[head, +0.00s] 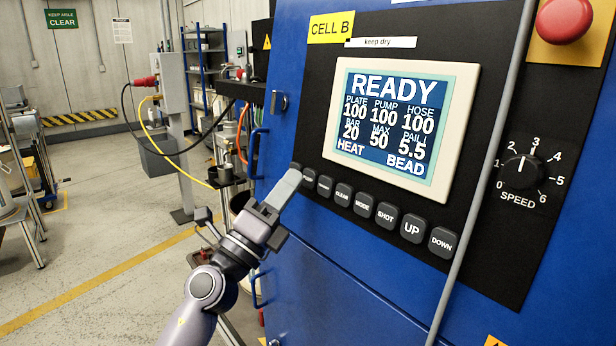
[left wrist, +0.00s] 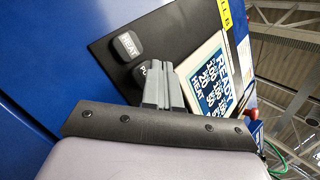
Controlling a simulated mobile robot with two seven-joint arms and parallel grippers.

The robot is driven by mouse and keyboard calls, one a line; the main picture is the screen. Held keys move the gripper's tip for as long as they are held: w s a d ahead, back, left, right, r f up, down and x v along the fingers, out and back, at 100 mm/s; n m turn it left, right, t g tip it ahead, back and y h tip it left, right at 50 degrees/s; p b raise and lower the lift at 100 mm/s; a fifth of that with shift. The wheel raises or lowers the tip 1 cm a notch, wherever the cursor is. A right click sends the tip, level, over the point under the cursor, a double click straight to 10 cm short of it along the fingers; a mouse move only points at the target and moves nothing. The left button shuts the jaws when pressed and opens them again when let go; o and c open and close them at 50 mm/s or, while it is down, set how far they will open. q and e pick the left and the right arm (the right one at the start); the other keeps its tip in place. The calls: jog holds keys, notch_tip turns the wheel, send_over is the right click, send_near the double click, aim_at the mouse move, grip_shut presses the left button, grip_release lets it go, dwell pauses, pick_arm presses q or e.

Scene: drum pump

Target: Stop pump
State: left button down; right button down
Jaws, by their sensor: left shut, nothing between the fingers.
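The blue control cabinet has a lit screen (head: 397,118) reading READY, with PLATE 100, PUMP 100 and HOSE 100. A slanted row of dark buttons runs below it, including CLEAR (head: 343,194), MODE (head: 363,204), SHOT (head: 386,215), UP (head: 412,228) and DOWN (head: 442,242). My left gripper (head: 291,176) is shut and empty, its tips at the row's left end. In the left wrist view the fingertips (left wrist: 158,70) partly cover a button starting "PU" (left wrist: 141,73), next to the HEAT button (left wrist: 128,46). I cannot tell whether they touch it. My right gripper is out of view.
A SPEED dial (head: 521,171) and a red mushroom button (head: 564,19) are on the cabinet's right. A grey hose or tube (head: 487,175) crosses the panel front. Blue handles stick out at the cabinet's left edge. Open floor (head: 100,235) lies to the left.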

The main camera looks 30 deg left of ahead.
pick_arm(q)
jog(key=shift+s+a, duration=0.1)
jog(key=shift+s, duration=0.15)
jog(key=s, duration=0.1)
jog(key=s+a, duration=0.1)
jog(key=s, duration=0.1)
jog(key=s+r+p, duration=0.1)
jog(key=shift+s+a, duration=0.2)
jog(key=shift+a, duration=0.2)
dwell(0.8)
jog(key=s+d+f+n+g+y+p, duration=0.1)
jog(key=s+f+n+g+y+p, duration=0.15)
jog(key=f+n, duration=0.7)
jog(key=s+d+f+n+g+y+p, duration=0.15)
jog(key=f+n+g, duration=0.4)
jog(key=f, duration=0.75)
jog(key=s+d+f+n+g, duration=0.2)
jog(key=s+f+n, duration=0.1)
jog(key=s+f, duration=0.1)
jog(key=s+d+f+n+g, duration=0.2)
jog(key=s+d+f+n, duration=0.1)
jog(key=f, duration=0.4)
jog(key=s+d+f+n+g+h, duration=0.1)
jog(key=s+d+f+n, duration=0.2)
jog(key=s+f, duration=0.2)
jog(key=shift+s+f+g+p, duration=0.15)
jog(key=shift+f+g+p, duration=0.15)
jog(key=shift+f+g, duration=0.1)
